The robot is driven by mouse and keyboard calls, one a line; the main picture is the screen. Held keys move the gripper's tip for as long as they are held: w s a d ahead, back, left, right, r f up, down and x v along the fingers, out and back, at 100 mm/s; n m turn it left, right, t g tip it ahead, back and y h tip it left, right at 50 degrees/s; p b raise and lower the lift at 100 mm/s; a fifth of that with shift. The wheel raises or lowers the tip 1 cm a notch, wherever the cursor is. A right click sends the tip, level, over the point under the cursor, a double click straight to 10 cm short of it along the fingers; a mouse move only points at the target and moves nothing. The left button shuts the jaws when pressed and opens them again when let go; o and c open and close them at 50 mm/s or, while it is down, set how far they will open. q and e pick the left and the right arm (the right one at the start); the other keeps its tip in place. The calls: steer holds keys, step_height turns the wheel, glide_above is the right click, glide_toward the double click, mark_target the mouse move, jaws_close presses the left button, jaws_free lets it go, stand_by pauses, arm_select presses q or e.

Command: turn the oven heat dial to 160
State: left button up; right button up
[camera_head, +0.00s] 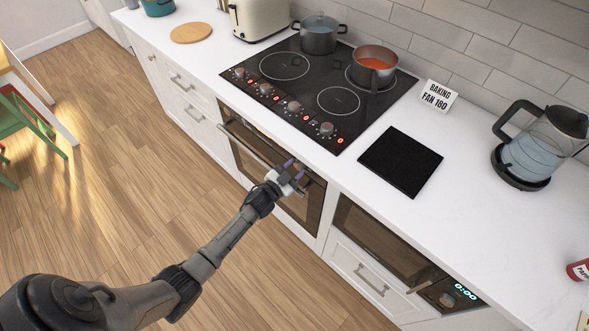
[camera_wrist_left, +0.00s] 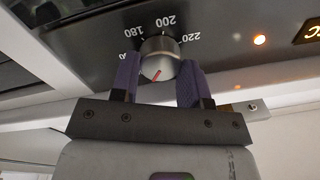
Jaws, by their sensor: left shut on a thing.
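The oven heat dial (camera_wrist_left: 160,58) is a round silver knob in the left wrist view, with a short red mark on the lower part of its face. The printed numbers 180, 200 and 220 show around its far side; a number at the left is partly hidden by a finger. My left gripper (camera_wrist_left: 158,80) is shut on the dial, with one purple finger on each side. In the head view my left gripper (camera_head: 291,172) is at the front of the oven (camera_head: 240,150) and the dial cannot be made out. My right gripper is not in view.
A lit amber lamp (camera_wrist_left: 260,40) and part of a dark label sit right of the dial. The cooktop (camera_head: 310,82) above holds two pots. A microwave (camera_head: 385,240) is right of the oven.

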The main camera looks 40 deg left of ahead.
arm_select(q)
steer(key=m+b, duration=0.1)
steer(key=m, duration=0.5)
steer(key=shift+f+m+h, duration=0.1)
steer(key=shift+m+h, duration=0.2)
steer(key=shift+m, duration=0.1)
steer(key=m+b, duration=0.1)
steer(key=m, duration=0.2)
steer(key=shift+m+b, duration=0.4)
steer(key=shift+m, duration=1)
steer(key=o, duration=0.9)
